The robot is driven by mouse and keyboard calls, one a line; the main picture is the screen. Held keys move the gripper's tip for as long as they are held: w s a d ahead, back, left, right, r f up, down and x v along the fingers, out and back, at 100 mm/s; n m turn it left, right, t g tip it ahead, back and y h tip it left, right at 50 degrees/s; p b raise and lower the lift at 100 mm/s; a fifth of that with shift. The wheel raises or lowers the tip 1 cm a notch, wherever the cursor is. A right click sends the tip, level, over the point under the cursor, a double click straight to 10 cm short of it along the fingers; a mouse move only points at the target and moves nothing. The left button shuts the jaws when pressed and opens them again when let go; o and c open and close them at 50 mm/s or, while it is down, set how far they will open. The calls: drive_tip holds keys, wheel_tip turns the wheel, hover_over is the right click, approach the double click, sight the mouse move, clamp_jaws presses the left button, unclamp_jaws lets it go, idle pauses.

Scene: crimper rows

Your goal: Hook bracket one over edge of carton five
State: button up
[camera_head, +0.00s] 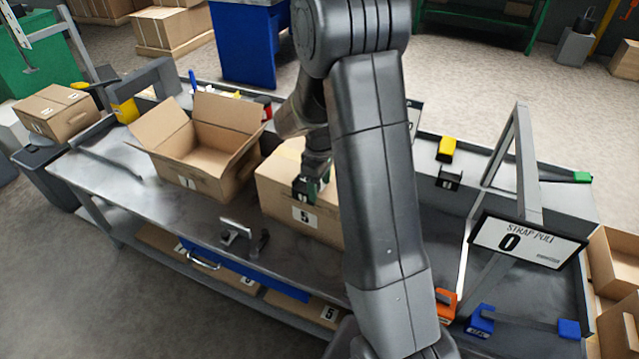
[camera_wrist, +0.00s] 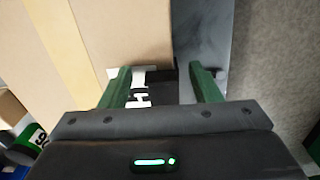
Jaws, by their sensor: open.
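Carton five (camera_head: 275,195) is a closed brown box with a "5" label on the grey bench, partly hidden by my arm. It fills the top of the wrist view (camera_wrist: 125,35). A small black piece (camera_head: 300,186) with white marks, seemingly bracket one, is at the carton's upper front edge. It also shows in the wrist view (camera_wrist: 165,90). I cannot tell whether it is hooked over the edge. My gripper (camera_head: 313,188) is at this edge. Its green fingers (camera_wrist: 163,85) are open, one on each side of the black piece, with gaps visible.
An open carton (camera_head: 187,177) labelled "1" stands left of carton five, flaps raised. A metal tool (camera_head: 235,230) stands on the bench in front. A framed sign (camera_head: 528,243), yellow and black pieces, and orange and blue pieces are on the right.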

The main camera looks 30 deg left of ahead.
wheel_tip(320, 180, up, 14)
idle(0.6)
drive_tip(key=shift+f, duration=0.15)
wheel_tip(320, 180, down, 14)
drive_tip(key=shift+r+p, duration=1.15)
drive_tip(key=shift+r, duration=0.45)
drive_tip(key=shift+f, duration=0.1)
